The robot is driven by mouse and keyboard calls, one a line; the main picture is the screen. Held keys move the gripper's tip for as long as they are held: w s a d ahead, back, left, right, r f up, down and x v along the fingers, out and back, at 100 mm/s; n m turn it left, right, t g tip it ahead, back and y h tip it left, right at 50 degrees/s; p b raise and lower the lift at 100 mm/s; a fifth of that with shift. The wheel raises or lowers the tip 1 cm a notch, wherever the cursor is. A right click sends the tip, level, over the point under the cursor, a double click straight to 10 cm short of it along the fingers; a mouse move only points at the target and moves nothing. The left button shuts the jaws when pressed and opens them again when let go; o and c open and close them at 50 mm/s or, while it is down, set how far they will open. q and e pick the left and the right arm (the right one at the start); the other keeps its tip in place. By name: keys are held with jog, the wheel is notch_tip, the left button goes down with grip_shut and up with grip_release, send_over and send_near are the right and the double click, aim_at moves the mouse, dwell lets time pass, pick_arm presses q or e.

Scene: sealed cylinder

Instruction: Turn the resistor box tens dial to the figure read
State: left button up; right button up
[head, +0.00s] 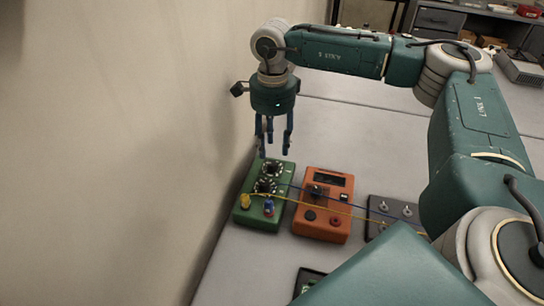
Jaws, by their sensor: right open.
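The green resistor box (252,218) sits on the grey bench close to the wall. It has two dark round dials on top, a far one (272,169) and a near one (265,187). The dial figures are too small to read. A yellow terminal and a blue one stand at its near end, with wires leading right. My right gripper (272,152) points down, open and empty, just above the box's far end. I cannot tell whether a fingertip touches the box. My left gripper is not in view.
An orange meter (326,222) with a dark display stands right of the box. A dark grey switch unit (382,207) is further right. Blue and yellow wires (350,204) cross over the meter. A dark device (308,280) lies nearer, partly hidden. The wall (130,150) closes the left side.

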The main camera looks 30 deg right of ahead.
aim_at(273, 163)
notch_tip(273, 163, down, 6)
jog(key=shift+f+p, duration=0.1)
jog(key=shift+p, duration=0.6)
jog(key=shift+c, duration=0.5)
grip_shut()
